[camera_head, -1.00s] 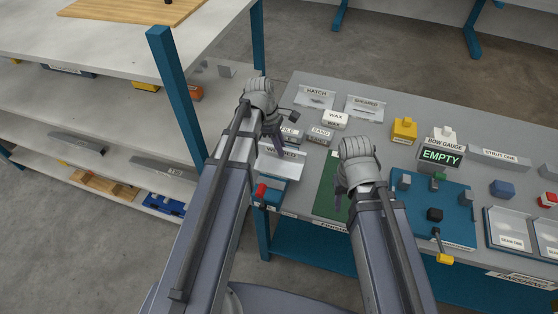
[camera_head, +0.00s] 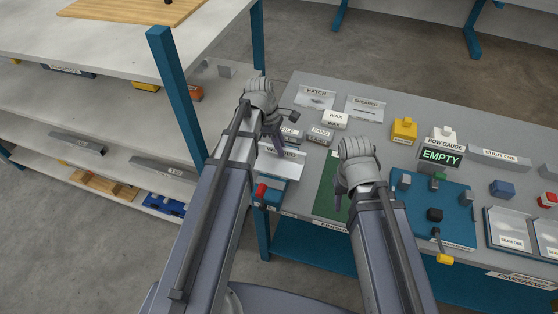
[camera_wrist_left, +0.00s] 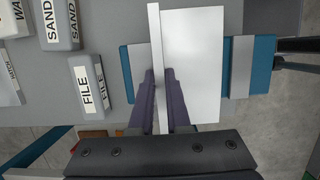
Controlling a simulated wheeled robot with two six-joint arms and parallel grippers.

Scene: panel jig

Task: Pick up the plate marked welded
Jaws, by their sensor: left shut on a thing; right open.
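My left gripper (camera_head: 276,146) is shut on the upright flange of a pale metal plate (camera_head: 284,168). The plate's label is partly hidden by the fingers; only its ending, like "ED", shows. In the left wrist view the fingers (camera_wrist_left: 160,100) pinch the flange and the flat plate (camera_wrist_left: 195,70) extends to the right. The plate lies over a blue stand (camera_wrist_left: 262,68) with a grey strip; I cannot tell whether they touch. My right gripper (camera_head: 341,196) is open above the green mat (camera_head: 328,180), its fingers mostly hidden by its wrist.
File (camera_wrist_left: 90,85) and sand (camera_wrist_left: 57,25) blocks stand close left of the plate in the wrist view. Hatch (camera_head: 315,97) and smeared (camera_head: 365,107) plates lie behind. A blue jig board (camera_head: 455,215) is to the right. A shelf post (camera_head: 178,95) stands left.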

